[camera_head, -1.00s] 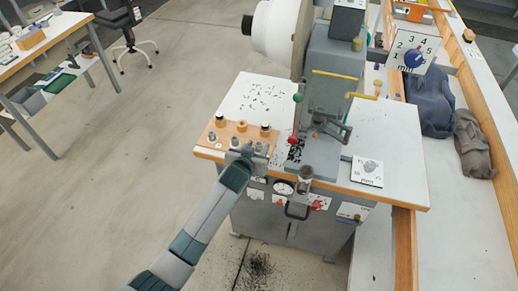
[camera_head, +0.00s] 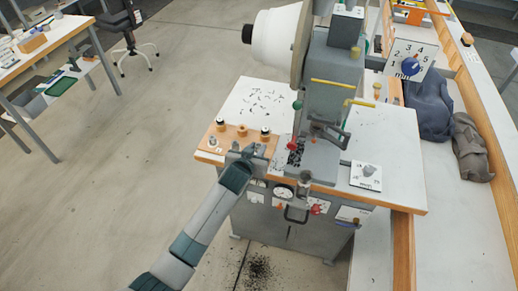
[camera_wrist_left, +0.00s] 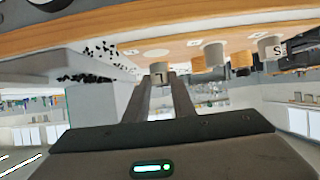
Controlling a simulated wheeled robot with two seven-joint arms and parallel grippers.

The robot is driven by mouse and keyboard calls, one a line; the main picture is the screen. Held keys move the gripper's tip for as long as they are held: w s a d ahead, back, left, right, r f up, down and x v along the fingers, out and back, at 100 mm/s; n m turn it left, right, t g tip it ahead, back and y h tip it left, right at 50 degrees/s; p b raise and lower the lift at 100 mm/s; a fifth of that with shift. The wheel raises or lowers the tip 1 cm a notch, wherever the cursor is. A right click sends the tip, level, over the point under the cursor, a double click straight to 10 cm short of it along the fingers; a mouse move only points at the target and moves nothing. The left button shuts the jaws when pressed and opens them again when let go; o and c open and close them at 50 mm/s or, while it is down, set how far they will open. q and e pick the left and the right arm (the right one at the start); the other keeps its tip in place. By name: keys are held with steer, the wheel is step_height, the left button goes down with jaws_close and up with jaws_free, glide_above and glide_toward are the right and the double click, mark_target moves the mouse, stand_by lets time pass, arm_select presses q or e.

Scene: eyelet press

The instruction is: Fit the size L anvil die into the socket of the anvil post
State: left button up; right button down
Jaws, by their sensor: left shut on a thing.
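My left gripper (camera_head: 243,151) is at the front edge of the wooden rack (camera_head: 206,143) on the press table. In the left wrist view its fingers (camera_wrist_left: 160,88) are shut on a small grey die (camera_wrist_left: 159,69) with a dark mark like a turned L. In the head view that die is hidden by the gripper. A die marked S (camera_wrist_left: 272,48) stands in the rack in the wrist view. The anvil post (camera_head: 304,183) stands at the table's front edge, right of the gripper; its socket is too small to make out. My right gripper is not in view.
The grey press (camera_head: 331,85) rises behind the post, with a red-knobbed lever (camera_head: 292,146) close by. A white card (camera_head: 366,184) with a grey piece on it lies on the right of the table. Dark scraps lie on the table at the back left.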

arm_select(q)
steer(key=shift+r+p, duration=1.45)
steer(key=shift+r, duration=0.75)
steer(key=w+a+r+n+y+b, duration=0.2)
steer(key=a+r+b, duration=0.6)
steer(key=a+r, duration=0.25)
steer(key=s+a+r+n+y+b, duration=0.1)
steer(key=s+a+r+b, duration=0.6)
steer(key=s+a+r, duration=0.3)
steer(key=shift+s+a+n+t+y+b, duration=0.3)
steer(key=shift+s+y+b, duration=0.1)
steer(key=shift+s, duration=0.15)
steer(key=shift+d, duration=0.15)
